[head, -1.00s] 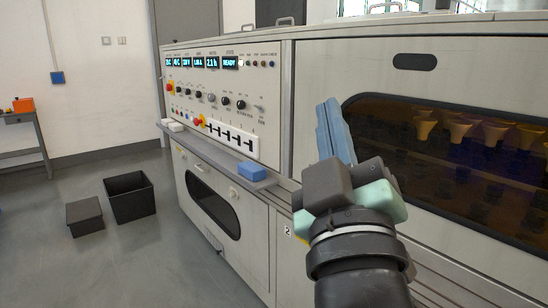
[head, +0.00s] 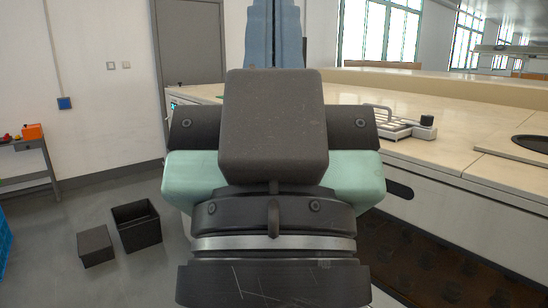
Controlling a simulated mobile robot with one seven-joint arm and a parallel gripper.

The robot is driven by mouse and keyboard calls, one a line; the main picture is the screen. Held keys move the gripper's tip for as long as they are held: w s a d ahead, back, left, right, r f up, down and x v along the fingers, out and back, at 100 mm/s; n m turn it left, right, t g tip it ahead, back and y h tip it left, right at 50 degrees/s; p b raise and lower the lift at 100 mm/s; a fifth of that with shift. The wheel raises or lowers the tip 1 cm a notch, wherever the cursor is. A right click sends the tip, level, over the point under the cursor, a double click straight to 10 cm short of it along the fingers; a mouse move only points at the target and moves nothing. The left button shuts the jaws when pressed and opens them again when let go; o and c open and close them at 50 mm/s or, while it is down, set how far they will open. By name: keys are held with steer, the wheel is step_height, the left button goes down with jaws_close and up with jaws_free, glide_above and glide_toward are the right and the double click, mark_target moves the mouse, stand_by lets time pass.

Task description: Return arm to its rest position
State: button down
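My gripper (head: 274,30) stands upright in the middle of the head view, close to the camera. Its two blue fingers point up and run side by side with hardly a gap between them, so it looks shut. I see nothing held between them. The finger ends run up to the top edge of the picture. My dark wrist and the pale green gripper housing fill the lower middle. They hide most of the burn-in machine's front panel.
A black open bin (head: 137,228) and a black box (head: 95,246) stand on the floor at left. A side table (head: 25,165) is farther left.

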step_height(320, 180, up, 16)
steer(key=p, duration=1.4)
steer(key=shift+r, duration=0.2)
